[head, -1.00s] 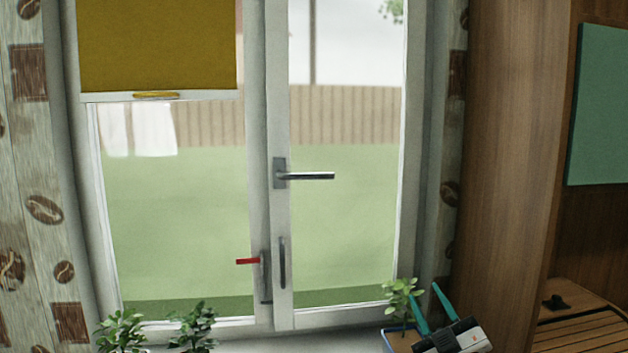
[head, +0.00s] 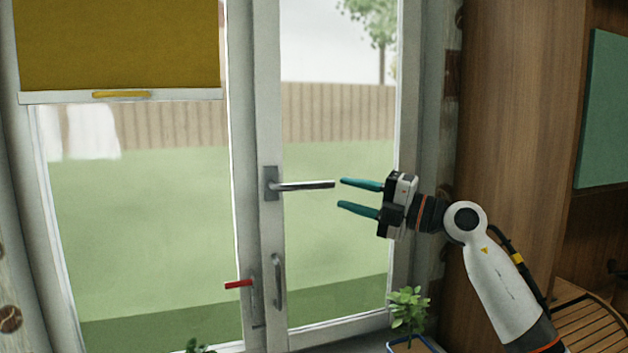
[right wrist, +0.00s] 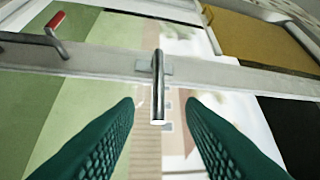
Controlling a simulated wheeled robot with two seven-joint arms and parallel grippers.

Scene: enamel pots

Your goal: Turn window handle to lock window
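The window handle (head: 305,186) is a metal lever on a dark plate on the window frame's middle post. It points horizontally to the right. My right gripper (head: 342,194) is open, with two teal fingers pointing left at the handle's free end. The upper finger is about level with the lever, and the lower one is below it. In the right wrist view the handle (right wrist: 158,90) lies ahead between the two spread fingers, and nothing is gripped. My left gripper is not in view.
A red-tipped lever (head: 238,284) and a vertical pull (head: 278,282) are lower on the frame. A yellow blind (head: 118,45) covers the upper left pane. A wooden cabinet side (head: 515,120) is to the right.

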